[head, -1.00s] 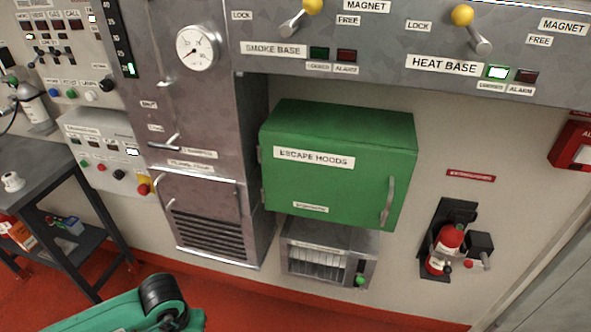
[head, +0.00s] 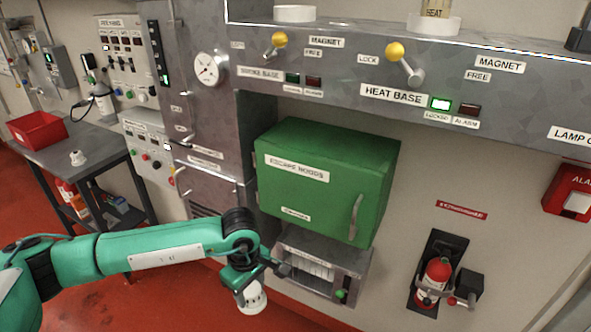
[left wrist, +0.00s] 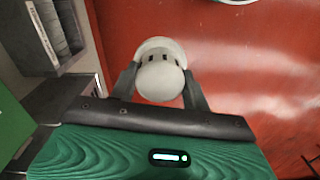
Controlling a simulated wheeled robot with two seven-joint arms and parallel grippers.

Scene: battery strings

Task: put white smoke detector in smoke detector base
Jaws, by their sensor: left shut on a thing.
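My left gripper (head: 246,279) is shut on a white smoke detector (head: 252,297), low in front of the wall equipment and above the red floor. In the left wrist view the smoke detector (left wrist: 160,76) sits between the two fingers of the left gripper (left wrist: 160,88). A white round base (head: 294,13), likely the smoke detector base, stands on the ledge above the SMOKE BASE label (head: 274,74). It is well above and apart from the gripper, and its upper side looks bare. Its yellow-knobbed lever (head: 274,46) is below it. My right gripper is out of view.
A heat base (head: 433,26) holding a HEAT-labelled thing is to the right; its LOCKED light (head: 440,104) is lit green. A green escape hood box (head: 326,187) juts out below the panel. A table (head: 95,150) at left holds a red bin (head: 37,130) and a small white object (head: 77,158).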

